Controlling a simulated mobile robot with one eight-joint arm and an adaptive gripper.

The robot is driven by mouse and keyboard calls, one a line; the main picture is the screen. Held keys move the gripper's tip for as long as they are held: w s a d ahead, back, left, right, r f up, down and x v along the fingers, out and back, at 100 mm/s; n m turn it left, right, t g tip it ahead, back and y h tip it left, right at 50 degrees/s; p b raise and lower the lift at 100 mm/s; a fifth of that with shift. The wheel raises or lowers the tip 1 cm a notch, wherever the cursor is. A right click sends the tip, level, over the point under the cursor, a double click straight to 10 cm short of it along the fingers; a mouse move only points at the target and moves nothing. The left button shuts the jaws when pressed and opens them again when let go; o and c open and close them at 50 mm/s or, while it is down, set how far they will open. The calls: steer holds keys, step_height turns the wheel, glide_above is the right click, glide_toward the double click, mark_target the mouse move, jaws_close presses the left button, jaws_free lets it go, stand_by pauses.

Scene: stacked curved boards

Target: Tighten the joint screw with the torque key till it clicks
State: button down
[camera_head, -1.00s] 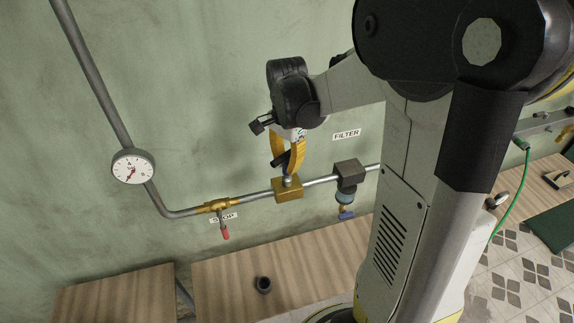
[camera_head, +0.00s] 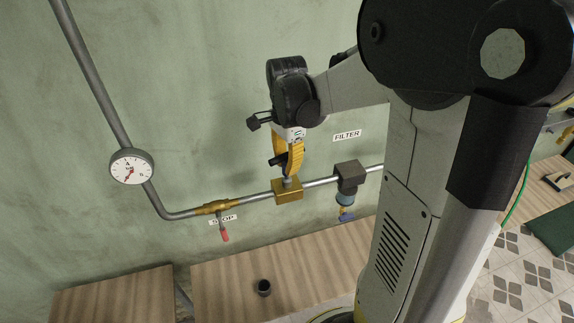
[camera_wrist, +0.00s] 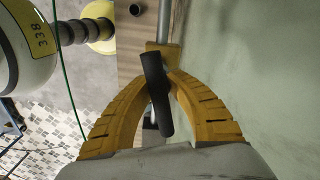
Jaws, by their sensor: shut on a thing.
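The torque key (camera_wrist: 157,95) is a black bar handle, seen in the wrist view between the yellow fingers of my gripper (camera_wrist: 160,72). In the head view my gripper (camera_head: 288,168) points down, shut on the key, just above the brass joint block (camera_head: 287,191) on the pipe. The dark end of the key handle (camera_head: 276,160) sticks out to the left of the fingers. A short metal shaft stands between the fingers and the block. The screw itself is hidden under it. In the wrist view the brass block (camera_wrist: 153,48) lies behind the key.
A gauge (camera_head: 131,167) sits on the pipe at left. A filter (camera_head: 347,178) hangs close on the right. A dark cup (camera_head: 264,287) stands on the wooden bench (camera_head: 222,285).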

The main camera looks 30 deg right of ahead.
mark_target(287, 153)
steer(key=shift+n, duration=0.5)
steer(key=shift+r+p, duration=0.55)
steer(key=shift+r, duration=0.8)
stand_by(1.6)
step_height(287, 153, up, 5)
steer(key=p, duration=0.3)
steer(key=shift+f, duration=0.1)
